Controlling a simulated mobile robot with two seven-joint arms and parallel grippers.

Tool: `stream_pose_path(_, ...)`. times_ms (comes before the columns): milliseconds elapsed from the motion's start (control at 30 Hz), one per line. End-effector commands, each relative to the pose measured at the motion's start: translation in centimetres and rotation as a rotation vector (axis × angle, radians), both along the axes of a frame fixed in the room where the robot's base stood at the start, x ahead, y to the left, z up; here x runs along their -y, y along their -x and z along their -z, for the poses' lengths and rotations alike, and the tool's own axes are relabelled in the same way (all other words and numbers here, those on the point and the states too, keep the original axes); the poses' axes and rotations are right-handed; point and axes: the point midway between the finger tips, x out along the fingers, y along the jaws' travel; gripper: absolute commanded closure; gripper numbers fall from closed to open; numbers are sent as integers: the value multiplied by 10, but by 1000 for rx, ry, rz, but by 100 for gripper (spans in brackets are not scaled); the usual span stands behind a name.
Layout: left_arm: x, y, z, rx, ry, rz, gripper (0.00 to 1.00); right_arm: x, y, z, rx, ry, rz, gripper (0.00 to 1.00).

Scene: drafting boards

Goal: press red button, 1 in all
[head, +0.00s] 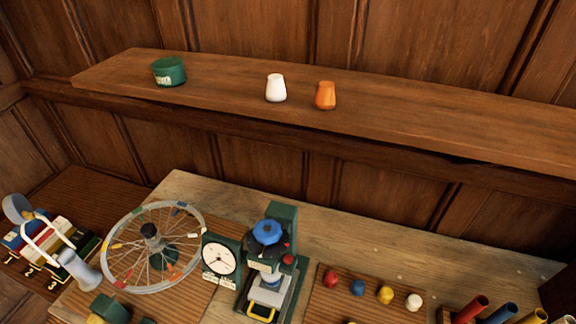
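A red round knob (331,277), which looks like the red button, sits at the left end of a row on a brown wooden board (322,304) at the lower right. A blue knob (357,287), a yellow knob (385,294) and a white knob (413,301) stand to its right. A smaller red knob (288,260) is on the side of a dark green device (285,215) left of the board. I cannot tell from this view whether either red knob can be pressed.
A spoked wheel (112,228) and a white dial (220,257) stand left of the device. Coloured tubes (471,309) are at the lower right. A high shelf (220,84) holds a green tin (168,72), a white pot (275,88) and an orange pot (325,96).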

Motion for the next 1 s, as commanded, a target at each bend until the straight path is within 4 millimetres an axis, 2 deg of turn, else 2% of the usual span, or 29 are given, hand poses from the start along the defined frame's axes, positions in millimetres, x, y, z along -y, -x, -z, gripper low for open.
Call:
stream_pose_path(33,0,0,0,-1,0,0,100,0,0,0,1,0,0,74)
stream_pose_path(267,0,0,0,-2,-1,1,100,0,0,0,1,0,1,100)
stream_pose_path(1000,-3,1,1,-2,-11,6,100,-2,-1,-1,2,-10,5,100)
